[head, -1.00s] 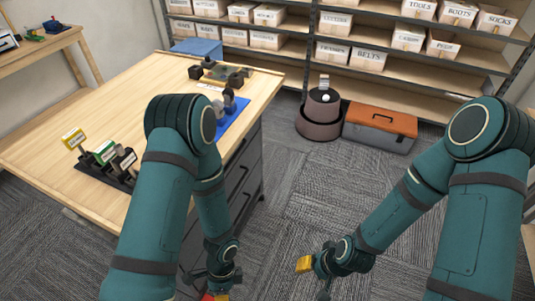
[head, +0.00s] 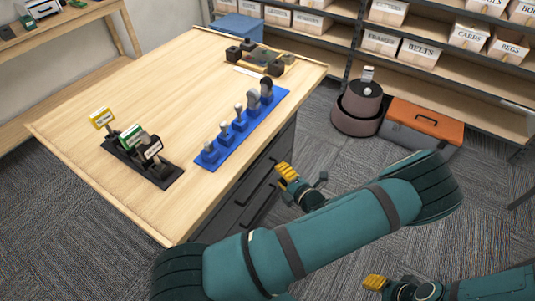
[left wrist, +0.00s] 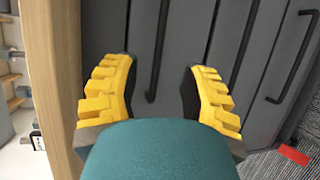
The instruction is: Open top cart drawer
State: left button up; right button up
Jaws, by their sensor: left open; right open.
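The cart (head: 150,75) has a wooden top and dark grey drawers on its right side. Its top drawer (left wrist: 105,30) appears closed. The top drawer's dark bar handle (left wrist: 158,50) runs upright in the left wrist view. My left gripper (head: 287,172) is beside the drawer fronts, with its yellow fingers open. In the left wrist view the fingers (left wrist: 160,72) stand on either side of the handle, with a gap to each; contact cannot be told. My right gripper (head: 377,283) is open and empty at the lower right, away from the cart.
A blue tool tray (head: 240,130), a black holder with labelled pieces (head: 143,160) and a block assembly (head: 258,57) sit on the cart top. Lower drawers (left wrist: 275,50) have similar handles. A round brown bin (head: 357,108) and an orange-lidded toolbox (head: 422,127) stand by the shelves. Carpet between is clear.

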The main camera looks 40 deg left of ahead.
aim_at(261, 156)
pick_arm(q)
jog(key=b+x, duration=0.2)
jog(key=x, duration=1)
jog(key=shift+a+f, duration=0.2)
jog(key=shift+a, duration=0.1)
grip_shut()
